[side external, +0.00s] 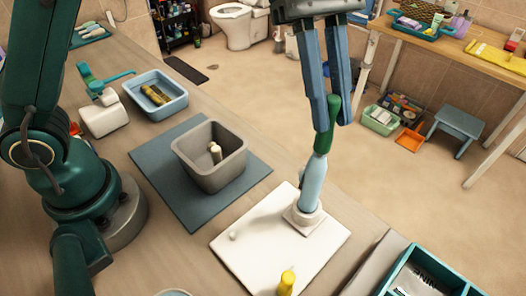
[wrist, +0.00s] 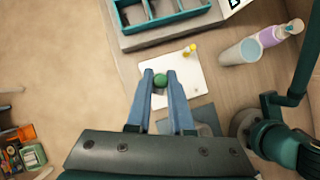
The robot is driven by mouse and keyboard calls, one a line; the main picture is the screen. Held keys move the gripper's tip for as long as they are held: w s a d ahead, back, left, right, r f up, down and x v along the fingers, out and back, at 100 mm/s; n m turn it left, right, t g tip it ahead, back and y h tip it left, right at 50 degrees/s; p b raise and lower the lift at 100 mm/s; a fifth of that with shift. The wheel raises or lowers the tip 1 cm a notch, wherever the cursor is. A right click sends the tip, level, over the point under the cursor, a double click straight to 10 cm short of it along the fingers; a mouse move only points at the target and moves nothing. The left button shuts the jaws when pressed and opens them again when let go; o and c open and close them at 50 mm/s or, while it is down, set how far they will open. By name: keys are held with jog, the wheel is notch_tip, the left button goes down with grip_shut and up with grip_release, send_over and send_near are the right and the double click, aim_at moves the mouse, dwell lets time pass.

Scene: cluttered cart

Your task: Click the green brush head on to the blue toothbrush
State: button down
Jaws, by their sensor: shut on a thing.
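The green brush head (side external: 325,138) is upright between the fingertips of my gripper (side external: 334,112), which is shut on it. The light blue toothbrush (side external: 312,185) stands nearly upright in a white holder (side external: 303,219) on a white board (side external: 262,258). The lower end of the green head meets the top of the toothbrush in the side view; I cannot tell whether it is fully seated. In the wrist view, the green head (wrist: 160,80) shows as a round end between my gripper's tips (wrist: 159,73), and it hides the toothbrush below.
A yellow piece (side external: 286,283) and a small white piece (side external: 233,236) are on the board. A grey bin (side external: 190,170) with pale pieces stands on a blue-grey mat (side external: 163,165) at left. A teal compartment tray (side external: 405,268) is at right. A blue tray (side external: 178,106) lies farther back.

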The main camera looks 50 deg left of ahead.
jog(key=shift+f, duration=0.5)
dwell(0.7)
jog(key=c, duration=0.7)
grip_release()
jog(key=s+a+r+m+t+y, duration=0.1)
jog(key=s+a+r+t, duration=0.35)
jog(key=a+r, duration=0.45)
jog(key=s+a+f+m+t+y, duration=0.1)
jog(key=a+f+m, duration=0.2)
jog(key=f+m, duration=0.1)
jog(key=s+a+f+m+t+y, duration=0.1)
jog(key=s+a+f+m+y, duration=0.1)
jog(key=a+f+m, duration=0.2)
jog(key=s+a+f+m+t+y, duration=0.1)
jog(key=s+a+f+m, duration=0.1)
jog(key=f, duration=0.4)
jog(key=shift+a+m+t+y, duration=0.35)
jog(key=shift+a+m, duration=0.45)
jog(key=shift+m, duration=0.5)
